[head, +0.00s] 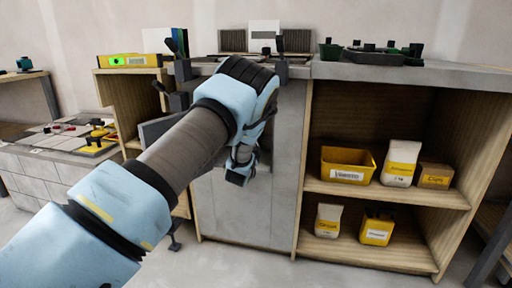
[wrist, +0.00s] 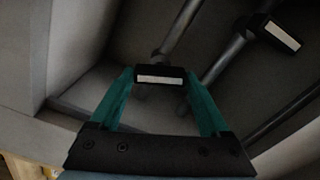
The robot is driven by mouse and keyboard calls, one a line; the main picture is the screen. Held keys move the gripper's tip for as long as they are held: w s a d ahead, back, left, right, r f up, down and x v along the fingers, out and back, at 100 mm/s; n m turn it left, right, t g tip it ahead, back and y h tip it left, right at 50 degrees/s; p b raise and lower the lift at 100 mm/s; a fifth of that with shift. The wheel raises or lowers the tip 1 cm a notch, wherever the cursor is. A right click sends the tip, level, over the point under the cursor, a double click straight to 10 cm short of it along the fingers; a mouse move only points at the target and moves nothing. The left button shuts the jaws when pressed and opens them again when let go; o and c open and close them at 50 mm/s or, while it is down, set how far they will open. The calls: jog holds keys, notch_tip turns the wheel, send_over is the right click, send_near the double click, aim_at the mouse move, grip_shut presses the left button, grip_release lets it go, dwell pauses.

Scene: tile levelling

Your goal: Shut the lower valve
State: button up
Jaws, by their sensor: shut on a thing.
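In the wrist view, my gripper (wrist: 158,74) has its two teal fingers on either side of a dark valve handle (wrist: 160,80) with a white stripe, and it is shut on this handle. The handle sits at a grey pipe (wrist: 178,28) inside a dim recess. A second dark handle (wrist: 272,32) with a white stripe is at the upper right, on another pipe, apart from my gripper. I cannot tell from the picture which handle is the lower one. In the head view my arm reaches the grey cabinet (head: 285,185); the fingers and valves are hidden there.
Recess walls (wrist: 75,82) lie close on the left of my gripper. In the head view, an open shelf to the right holds a yellow bin (head: 348,166) and bags. A yellow level (head: 129,60) lies at the upper left. A tiled block (head: 45,160) stands at the left.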

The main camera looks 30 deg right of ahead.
jog(key=shift+f+m+b, duration=0.1)
jog(key=shift+m+b, duration=0.3)
jog(key=shift+m, duration=1.5)
jog(key=o, duration=1.2)
jog(key=p+v, duration=0.1)
jog(key=v, duration=1)
jog(key=shift+p, duration=0.4)
jog(key=shift+d, duration=0.1)
